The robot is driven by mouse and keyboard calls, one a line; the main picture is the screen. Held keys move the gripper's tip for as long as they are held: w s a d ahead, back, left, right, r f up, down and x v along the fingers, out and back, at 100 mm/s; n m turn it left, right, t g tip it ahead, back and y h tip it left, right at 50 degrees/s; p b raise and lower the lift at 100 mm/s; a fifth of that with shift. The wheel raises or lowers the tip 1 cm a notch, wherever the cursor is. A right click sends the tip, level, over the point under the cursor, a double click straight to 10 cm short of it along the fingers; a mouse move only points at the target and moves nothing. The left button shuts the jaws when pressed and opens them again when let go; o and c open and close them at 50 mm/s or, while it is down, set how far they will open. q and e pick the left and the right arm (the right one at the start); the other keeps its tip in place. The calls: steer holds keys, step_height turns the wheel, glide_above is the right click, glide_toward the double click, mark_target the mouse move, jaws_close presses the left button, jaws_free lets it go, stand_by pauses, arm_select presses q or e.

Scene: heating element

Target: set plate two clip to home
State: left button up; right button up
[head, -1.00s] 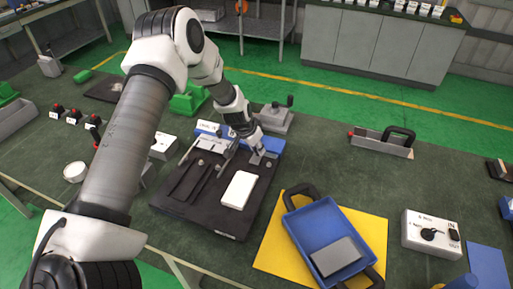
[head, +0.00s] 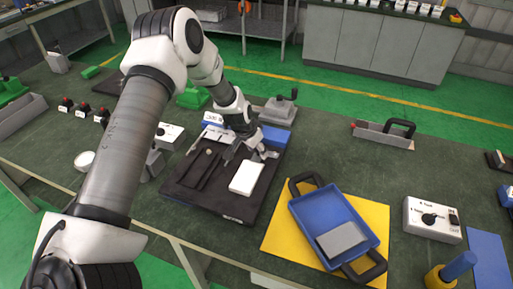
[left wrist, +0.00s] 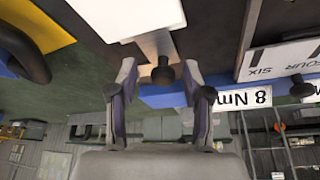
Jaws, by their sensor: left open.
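A black fixture plate (head: 190,190) with dark slots lies on the bench, with a blue back strip (head: 272,138) and a white block (head: 246,178) on its top. My left gripper (head: 258,153) is at the plate's far side, just beyond the white block. My right gripper is out of view.
A blue tray (head: 300,208) with black handles lies on a yellow mat (head: 377,215) at the right. A white switch box (head: 432,219) stands farther right. A grey block with a lever (head: 281,111) stands behind the plate.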

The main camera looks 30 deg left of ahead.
arm_select(q)
steer(key=shift+w, duration=0.2)
steer(key=shift+r, duration=0.15)
steer(key=shift+s+r, duration=0.1)
steer(key=shift+r, duration=0.15)
steer(key=v, duration=1.1)
steer(key=shift+s+r, duration=0.1)
